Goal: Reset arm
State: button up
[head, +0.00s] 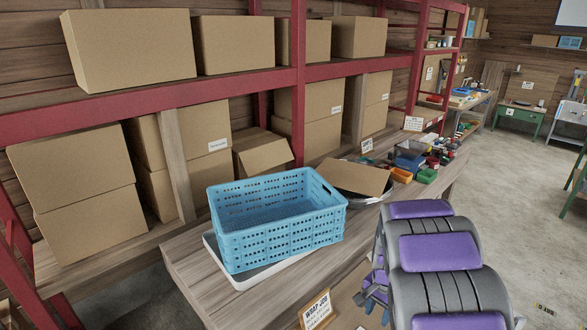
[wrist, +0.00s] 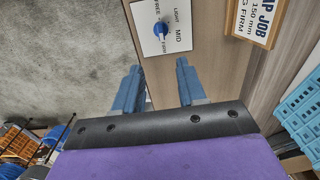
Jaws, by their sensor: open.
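My gripper (wrist: 158,80) is open in the wrist view, with two blue-grey fingers apart and nothing between them. It points at the wooden bench front, below a white dial plate (wrist: 178,42) with a blue knob, marked LIGHT, MID, FIRM and FREE. In the head view my gripper (head: 374,292) shows only partly, low beside my purple and grey arm, which hides much of it. The arm is folded at the lower right, in front of the bench.
A light-blue perforated crate (head: 280,228) stands on a white tray (head: 262,280) on the wooden bench (head: 190,262). A WRAP JOB sign (head: 317,311) is near the bench front. Cardboard boxes (head: 130,48) fill red-framed shelves behind. Open concrete floor (head: 510,205) lies to the right.

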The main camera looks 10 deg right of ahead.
jog(key=s+a+r+n+b, duration=0.25)
jog(key=s+a+r, duration=0.2)
jog(key=s, duration=0.35)
jog(key=s+a+r+n+b, duration=0.1)
jog(key=s+a+r+n, duration=0.2)
jog(key=s+a, duration=0.35)
jog(key=s+a+n+g+b, duration=0.1)
jog(key=s+n, duration=0.3)
jog(key=s, duration=1.3)
jog(key=shift+s+a+f+n+g+b, duration=0.35)
jog(key=shift+a+b, duration=0.25)
jog(key=shift+b, duration=0.3)
